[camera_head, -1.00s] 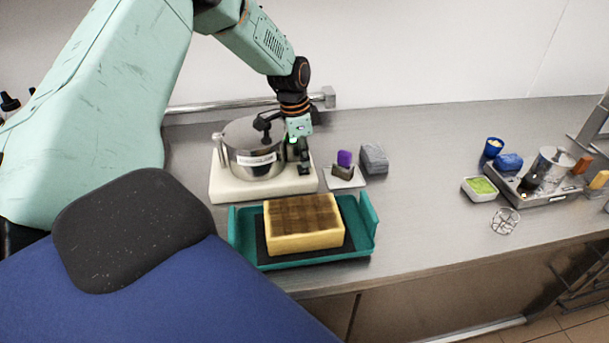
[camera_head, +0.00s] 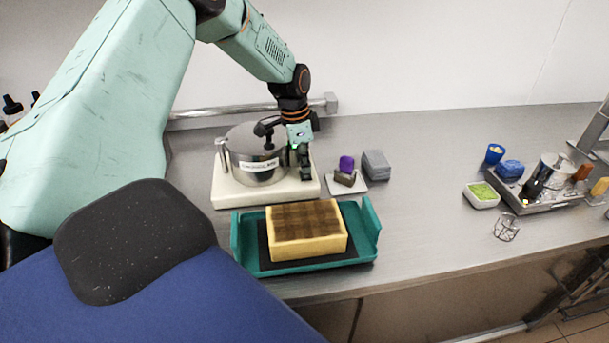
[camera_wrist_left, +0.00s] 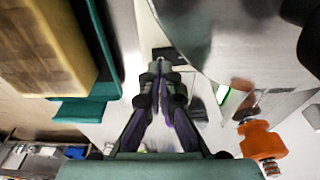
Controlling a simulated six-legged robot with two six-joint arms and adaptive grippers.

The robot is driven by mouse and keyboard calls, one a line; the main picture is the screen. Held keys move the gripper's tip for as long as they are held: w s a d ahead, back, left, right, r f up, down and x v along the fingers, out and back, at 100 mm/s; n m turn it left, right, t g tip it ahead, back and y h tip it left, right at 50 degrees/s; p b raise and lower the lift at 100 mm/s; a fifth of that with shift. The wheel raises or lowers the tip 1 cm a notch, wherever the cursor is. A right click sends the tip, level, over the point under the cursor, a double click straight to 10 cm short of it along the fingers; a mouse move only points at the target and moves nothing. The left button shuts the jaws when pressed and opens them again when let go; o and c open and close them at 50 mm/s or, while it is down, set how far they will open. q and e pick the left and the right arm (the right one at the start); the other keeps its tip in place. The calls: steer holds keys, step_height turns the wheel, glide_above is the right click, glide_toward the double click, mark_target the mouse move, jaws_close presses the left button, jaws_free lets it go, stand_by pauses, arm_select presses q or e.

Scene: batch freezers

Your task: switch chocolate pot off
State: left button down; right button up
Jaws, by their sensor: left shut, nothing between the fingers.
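The chocolate pot (camera_head: 243,168) is a lidded steel pot with a white label, standing on a cream-white base (camera_head: 265,194). It also shows as a shiny curved wall in the left wrist view (camera_wrist_left: 230,38). My left gripper (camera_head: 304,174) points down beside the pot's right side, over the right part of the base. In the left wrist view its fingers (camera_wrist_left: 160,72) are together and empty, close to a dark patch on the pale base. A green glow (camera_wrist_left: 222,94) shows right of the fingers. I cannot tell whether the fingertips touch the base. My right gripper is out of view.
A teal tray (camera_head: 370,238) with a yellow-sided brown block (camera_head: 305,243) stands in front of the base. A purple-topped brush (camera_head: 346,165) and a grey box (camera_head: 376,164) are to the right. A steel scale-like unit with small containers stands far right. The counter between is clear.

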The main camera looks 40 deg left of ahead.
arm_select(q)
steer(key=shift+w+d, duration=0.1)
steer(key=shift+d, duration=0.05)
steer(key=shift+a, duration=0.2)
steer(key=shift+d+f, duration=0.15)
steer(key=shift+f, duration=0.1)
steer(key=shift+f+b, duration=0.25)
steer(key=shift+b, duration=0.1)
steer(key=shift+f, duration=0.1)
stand_by(0.4)
